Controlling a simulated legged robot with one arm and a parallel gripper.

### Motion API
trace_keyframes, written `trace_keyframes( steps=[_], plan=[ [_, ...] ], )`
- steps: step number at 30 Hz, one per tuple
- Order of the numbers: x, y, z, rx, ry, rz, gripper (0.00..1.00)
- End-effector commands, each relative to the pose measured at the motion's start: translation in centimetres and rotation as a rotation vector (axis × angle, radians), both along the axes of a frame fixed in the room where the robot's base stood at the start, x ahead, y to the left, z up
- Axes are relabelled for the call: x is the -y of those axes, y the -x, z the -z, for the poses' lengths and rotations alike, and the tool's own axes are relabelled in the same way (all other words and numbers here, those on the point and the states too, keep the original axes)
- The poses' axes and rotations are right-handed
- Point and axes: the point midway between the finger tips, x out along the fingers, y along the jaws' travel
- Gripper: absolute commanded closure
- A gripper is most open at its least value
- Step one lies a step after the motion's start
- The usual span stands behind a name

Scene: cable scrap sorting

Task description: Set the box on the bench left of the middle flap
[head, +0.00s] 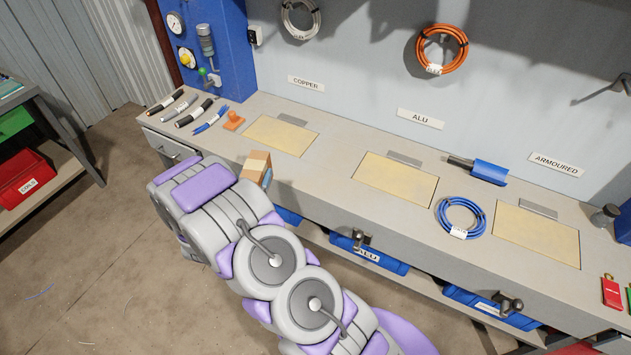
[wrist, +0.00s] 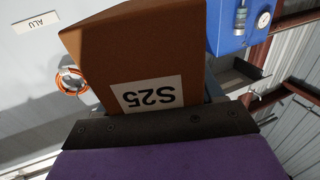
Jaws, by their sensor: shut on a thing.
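The cardboard box (head: 257,167) shows just past the end of my arm, at the front part of the bench (head: 330,160), left of the middle flap (head: 395,180) and below the left flap. In the wrist view the box (wrist: 140,50) is brown with a white label reading S25, upside down there. My gripper (wrist: 165,127) is shut on the box; its dark finger edge lies across the label's lower side. I cannot tell whether the box touches the bench.
The left flap (head: 281,135) and right flap (head: 535,233) flank the middle one. An orange stamp-like piece (head: 233,121) and several cable pieces lie at the left. A blue cable coil (head: 461,217) and blue holder (head: 490,171) lie right. Bare bench shows between left and middle flaps.

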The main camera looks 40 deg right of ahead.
Motion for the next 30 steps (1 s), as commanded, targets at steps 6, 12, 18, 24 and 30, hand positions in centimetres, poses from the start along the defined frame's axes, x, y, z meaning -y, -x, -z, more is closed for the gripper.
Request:
trace_keyframes(
  steps=[6, 12, 18, 24, 30],
  plan=[
    [6.5, 5.5, 5.1, 0.0, -0.003, 0.222, 0.76],
    [9.0, 8.2, 6.5, 0.006, -0.001, 0.316, 0.76],
    [11.3, 7.4, 6.9, 0.008, 0.002, 0.332, 0.76],
    [15.1, 4.8, 7.4, 0.01, 0.001, 0.33, 0.76],
    [19.1, 2.2, 7.9, 0.011, 0.001, 0.33, 0.76]
  ],
)
